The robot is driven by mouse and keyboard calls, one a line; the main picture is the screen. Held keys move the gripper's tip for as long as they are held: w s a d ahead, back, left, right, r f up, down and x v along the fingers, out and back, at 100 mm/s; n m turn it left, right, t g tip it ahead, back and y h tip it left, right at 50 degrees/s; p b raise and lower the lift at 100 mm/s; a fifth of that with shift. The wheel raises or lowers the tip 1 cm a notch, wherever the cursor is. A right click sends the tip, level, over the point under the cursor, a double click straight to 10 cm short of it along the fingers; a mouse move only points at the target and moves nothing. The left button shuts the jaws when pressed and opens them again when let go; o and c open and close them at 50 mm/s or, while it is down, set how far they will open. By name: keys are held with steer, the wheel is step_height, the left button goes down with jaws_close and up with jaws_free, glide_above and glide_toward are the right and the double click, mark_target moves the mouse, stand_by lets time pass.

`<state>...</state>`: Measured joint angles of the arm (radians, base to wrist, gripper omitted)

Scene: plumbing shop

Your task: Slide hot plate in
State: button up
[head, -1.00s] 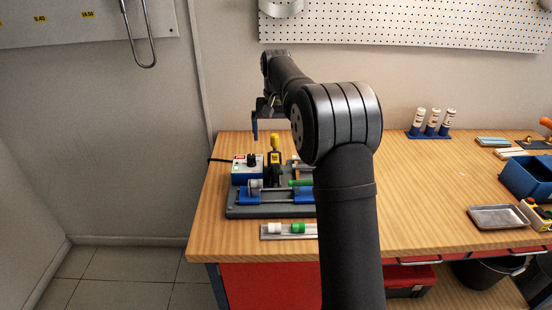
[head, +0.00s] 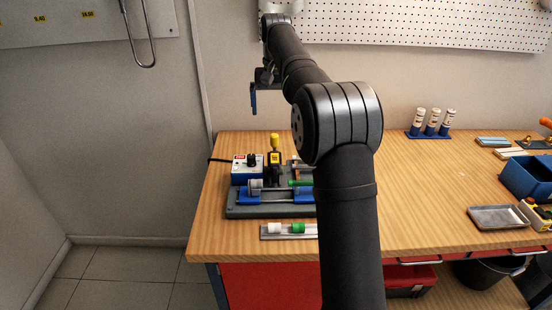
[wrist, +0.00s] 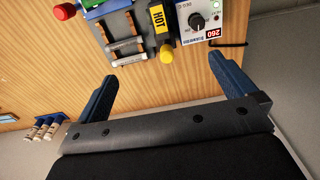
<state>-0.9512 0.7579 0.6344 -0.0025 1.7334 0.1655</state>
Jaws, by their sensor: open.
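The hot plate (head: 274,168) is a dark upright piece with a yellow knob on top. It stands at the back of the grey welding fixture (head: 270,211), behind the blue clamps (head: 256,194). In the wrist view its yellow HOT label (wrist: 158,18) and yellow knob (wrist: 167,53) show near the top middle. My gripper (head: 254,98) is high above the fixture in the head view. In the wrist view its blue fingers (wrist: 161,70) are wide apart with nothing between them. The fixture's right end is hidden behind my arm in the head view.
A white control box (head: 247,165) reading 260 in the wrist view sits left of the hot plate. A tray with white and green fittings (head: 285,229) lies in front. A rack of white bottles (head: 432,124), a blue bin (head: 528,178) and a metal tray (head: 498,217) are farther right. The mid bench is clear.

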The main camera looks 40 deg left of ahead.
steer(key=shift+r, duration=0.7)
